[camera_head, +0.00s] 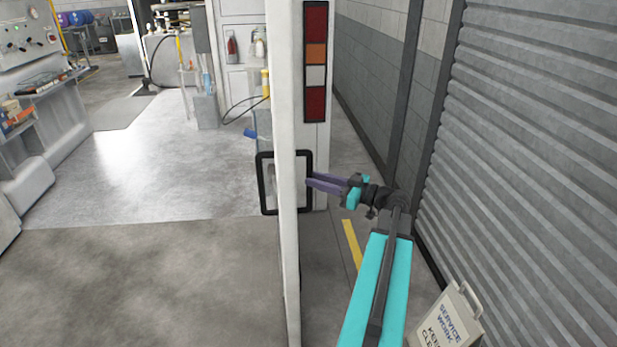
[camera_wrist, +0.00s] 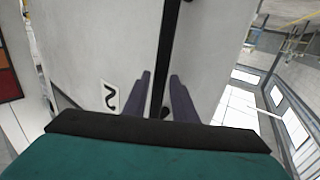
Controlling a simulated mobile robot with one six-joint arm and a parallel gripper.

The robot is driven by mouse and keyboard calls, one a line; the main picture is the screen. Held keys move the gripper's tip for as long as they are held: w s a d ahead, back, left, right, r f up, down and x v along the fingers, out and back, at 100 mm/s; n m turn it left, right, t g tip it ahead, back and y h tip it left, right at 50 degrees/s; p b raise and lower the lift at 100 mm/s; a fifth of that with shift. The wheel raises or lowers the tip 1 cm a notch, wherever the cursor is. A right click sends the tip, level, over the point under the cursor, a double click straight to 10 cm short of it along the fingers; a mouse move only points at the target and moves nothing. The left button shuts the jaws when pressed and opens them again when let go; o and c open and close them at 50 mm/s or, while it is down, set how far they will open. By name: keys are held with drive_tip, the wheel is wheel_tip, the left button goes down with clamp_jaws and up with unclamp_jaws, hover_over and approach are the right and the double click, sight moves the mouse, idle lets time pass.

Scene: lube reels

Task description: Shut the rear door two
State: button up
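The rear door two is a white panel (camera_head: 286,120) standing open, seen almost edge-on in the head view. In the wrist view its white face (camera_wrist: 95,45) fills much of the picture and bears a label (camera_wrist: 110,96) with a rotated 2. A black handle (camera_head: 311,165) sticks out on the right side of the door; a similar black handle frame (camera_head: 262,185) shows on its left side. My gripper (camera_head: 308,179) is at the right handle. In the wrist view the black bar (camera_wrist: 170,50) runs between the two purple fingers (camera_wrist: 161,78), which look apart; contact is unclear.
A grey ribbed shutter wall (camera_head: 540,120) stands close on the right. A white service sign (camera_head: 450,318) stands on the floor at lower right. The floor (camera_head: 140,275) left of the door is clear. A white vehicle body with red and orange lights (camera_head: 316,60) is behind the door.

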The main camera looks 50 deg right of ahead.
drive_tip(key=shift+p+x, duration=0.3)
drive_tip(key=shift+x, duration=1.25)
clamp_jaws()
drive_tip(key=shift+w+a, duration=0.1)
drive_tip(key=shift+a, duration=0.15)
